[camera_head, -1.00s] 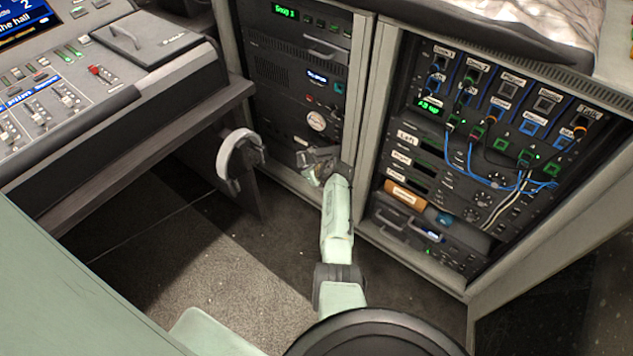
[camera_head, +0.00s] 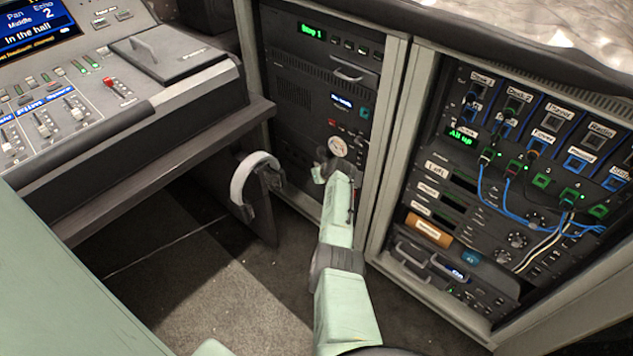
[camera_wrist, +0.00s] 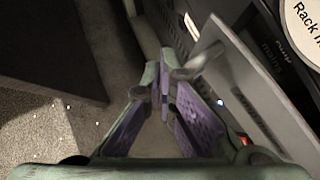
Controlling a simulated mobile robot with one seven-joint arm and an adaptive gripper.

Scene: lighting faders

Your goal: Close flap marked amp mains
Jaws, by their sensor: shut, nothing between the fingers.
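In the wrist view a grey flap (camera_wrist: 218,62) stands out at an angle from the dark rack front. Rotated lettering that seems to read "amp mains" (camera_wrist: 272,52) lies beside it on the panel. My gripper (camera_wrist: 167,78) is shut and empty, its purple-padded fingers by the flap's left edge. The right finger overlaps the flap in the picture; I cannot tell whether they touch. In the head view my gripper (camera_head: 321,172) is at the lower front of the left rack, below a round white dial (camera_head: 338,147). The flap is too small to make out there.
The right rack (camera_head: 520,170) with blue cables is beside my arm, behind a pale upright frame (camera_head: 388,140). A mixing desk (camera_head: 70,110) and a headphone-like hook (camera_head: 250,185) are to the left. The floor (camera_head: 190,280) below is clear.

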